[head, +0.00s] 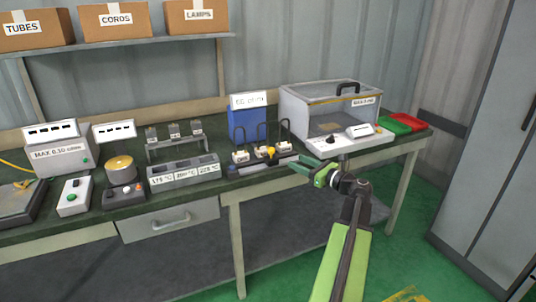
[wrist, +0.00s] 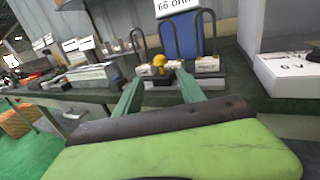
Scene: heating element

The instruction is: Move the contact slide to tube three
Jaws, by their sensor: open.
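The contact slide, with a yellow knob (head: 270,152), sits on a low dark rail (head: 250,168) along the front of the bench. Behind the rail stand three dark looped tubes (head: 262,133) on small white labelled bases. In the head view the knob is near the middle and right bases. The wrist view shows the knob (wrist: 159,61) upright, beyond and roughly between my fingertips. My gripper (head: 293,164) is open and empty, at the bench's front edge, right of the knob. In the wrist view its green fingers (wrist: 158,82) are spread apart. The base labels are unreadable.
A blue panel (head: 252,115) stands behind the tubes. A clear-lidded box (head: 335,108) is to the right, then green (head: 402,124) and red trays. A grey block with temperature labels (head: 184,174) is left of the rail.

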